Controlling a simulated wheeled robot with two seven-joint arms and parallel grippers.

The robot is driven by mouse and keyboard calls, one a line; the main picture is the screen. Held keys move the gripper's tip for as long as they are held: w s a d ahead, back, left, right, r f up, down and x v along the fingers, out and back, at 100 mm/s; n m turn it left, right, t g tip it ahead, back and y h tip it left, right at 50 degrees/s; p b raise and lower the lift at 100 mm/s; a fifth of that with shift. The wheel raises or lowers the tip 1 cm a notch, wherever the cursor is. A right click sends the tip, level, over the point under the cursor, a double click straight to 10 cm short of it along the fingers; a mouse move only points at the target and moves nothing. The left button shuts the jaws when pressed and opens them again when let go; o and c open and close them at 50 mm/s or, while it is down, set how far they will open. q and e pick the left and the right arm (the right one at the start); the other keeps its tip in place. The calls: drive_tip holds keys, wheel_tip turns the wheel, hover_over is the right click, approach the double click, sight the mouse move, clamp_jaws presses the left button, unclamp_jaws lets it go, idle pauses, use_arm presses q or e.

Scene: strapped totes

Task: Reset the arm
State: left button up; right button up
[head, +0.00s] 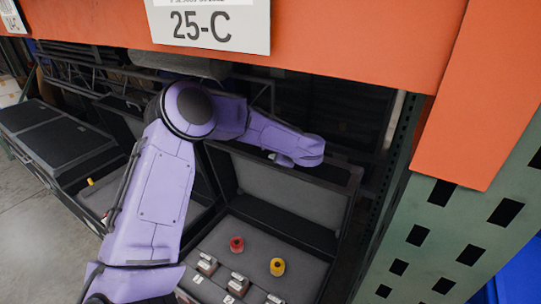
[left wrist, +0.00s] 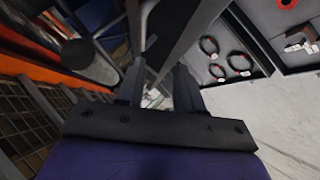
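My left arm (head: 160,195) comes in from the lower left of the head view. It bends at a raised elbow and reaches right, under the orange shelf beam and over an open dark case (head: 290,232). I cannot make out its fingers clearly in the head view. In the left wrist view my left gripper (left wrist: 158,88) has its two dark fingers apart with nothing held between them. My right gripper is in neither view.
The case holds a red item (head: 237,244), a yellow item (head: 277,267) and several tagged pieces. The orange beam (head: 340,45) with the 25-C label is close above the arm. A green rack upright (head: 455,225) stands at right. Closed black cases (head: 50,140) sit left.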

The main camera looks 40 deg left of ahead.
use_arm(q)
drive_tip(key=v, duration=0.3)
drive_tip(key=shift+r, duration=0.15)
idle(0.3)
